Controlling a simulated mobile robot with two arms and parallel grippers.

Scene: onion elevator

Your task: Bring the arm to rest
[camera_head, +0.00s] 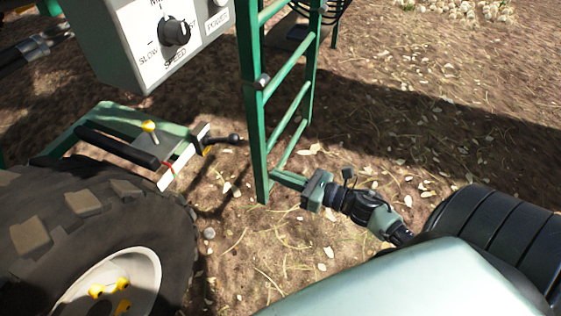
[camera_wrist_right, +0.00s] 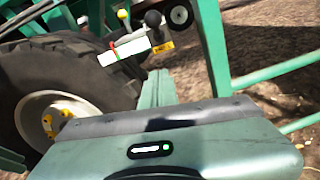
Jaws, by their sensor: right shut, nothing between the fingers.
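My right arm reaches in from the lower right of the head view. Its gripper (camera_head: 282,178) is shut and empty, with its fingers beside the lower part of the green ladder frame (camera_head: 255,125). I cannot tell whether they touch it. In the right wrist view the shut fingers (camera_wrist_right: 157,88) point away from the camera, towards the lever and wheel area, with nothing held. My left gripper is not in view.
A control box (camera_head: 165,40) with a speed knob hangs at the upper left. Below it are a lever with a black ball (camera_head: 234,139) and a yellow-knobbed lever (camera_head: 149,127). A large tyre (camera_head: 90,220) fills the lower left. Open soil lies right of the ladder.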

